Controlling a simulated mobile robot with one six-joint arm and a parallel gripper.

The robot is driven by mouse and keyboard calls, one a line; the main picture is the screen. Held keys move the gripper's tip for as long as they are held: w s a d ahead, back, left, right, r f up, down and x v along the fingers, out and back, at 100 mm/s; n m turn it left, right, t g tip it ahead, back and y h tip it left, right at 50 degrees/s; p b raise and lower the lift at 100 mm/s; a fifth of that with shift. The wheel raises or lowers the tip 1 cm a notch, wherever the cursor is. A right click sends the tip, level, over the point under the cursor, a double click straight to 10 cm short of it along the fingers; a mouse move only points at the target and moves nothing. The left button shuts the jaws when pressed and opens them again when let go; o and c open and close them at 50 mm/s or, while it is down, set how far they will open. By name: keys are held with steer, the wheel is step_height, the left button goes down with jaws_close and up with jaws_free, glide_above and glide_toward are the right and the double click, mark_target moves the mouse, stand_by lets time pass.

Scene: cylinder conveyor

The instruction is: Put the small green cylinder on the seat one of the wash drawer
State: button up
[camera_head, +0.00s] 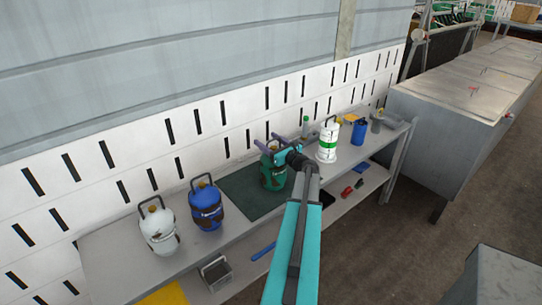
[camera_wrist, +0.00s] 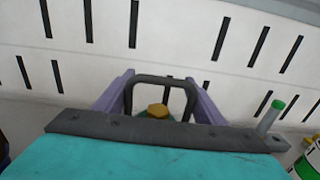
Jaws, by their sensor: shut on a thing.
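The small green cylinder (camera_head: 273,176) is upright at the dark green mat on the bench, with dark patches on its side. I cannot tell whether its base touches the mat. My gripper (camera_head: 275,143) is at its top, with purple fingers. In the wrist view my gripper (camera_wrist: 160,88) is shut on the cylinder's dark handle (camera_wrist: 160,78), with the yellow valve cap (camera_wrist: 157,110) below the handle. Most of the cylinder's body is hidden there by the gripper. I cannot make out the wash drawer or its seats.
A white cylinder (camera_head: 159,232) and a blue cylinder (camera_head: 206,206) stand to the left. A white cylinder with a green band (camera_head: 328,146) stands close on the right, with a blue container (camera_head: 359,132) beyond. A slotted white wall (camera_head: 232,120) rises behind. Grey metal cabinets (camera_head: 450,125) are at right.

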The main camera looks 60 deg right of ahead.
steer(key=shift+r, duration=0.2)
step_height(320, 180, up, 28)
steer(key=b, duration=0.4)
steer(key=shift+b, duration=0.4)
stand_by(0.7)
steer(key=shift+f, duration=0.1)
stand_by(0.5)
